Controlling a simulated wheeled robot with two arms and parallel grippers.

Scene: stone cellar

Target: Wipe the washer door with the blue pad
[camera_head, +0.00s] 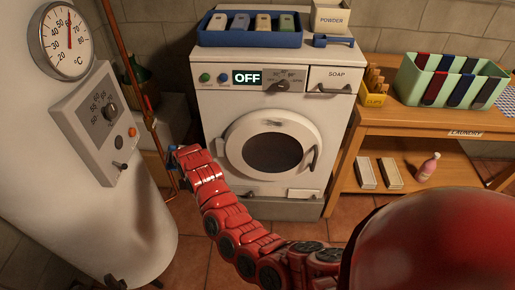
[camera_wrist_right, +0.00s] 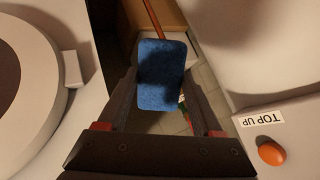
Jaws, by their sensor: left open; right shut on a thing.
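The white washer (camera_head: 217,108) has a closed round door (camera_head: 272,152) with dark glass and a handle on its right side. Part of the door also shows at the left of the right wrist view (camera_wrist_right: 42,105). My right gripper (camera_wrist_right: 160,90) is shut on the blue pad (camera_wrist_right: 162,72), between the washer and the white boiler, apart from the door. In the head view the red arm largely hides this gripper; a small blue bit shows at its end. My left gripper (camera_head: 133,284) shows only as dark tips at the bottom edge, open and empty.
The boiler (camera_head: 75,185) with its control box (camera_head: 92,120) stands close on the left. A red rod (camera_head: 133,75) leans between it and the washer. A blue tray (camera_head: 250,40) sits on the washer. A wooden table (camera_head: 420,122) stands right.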

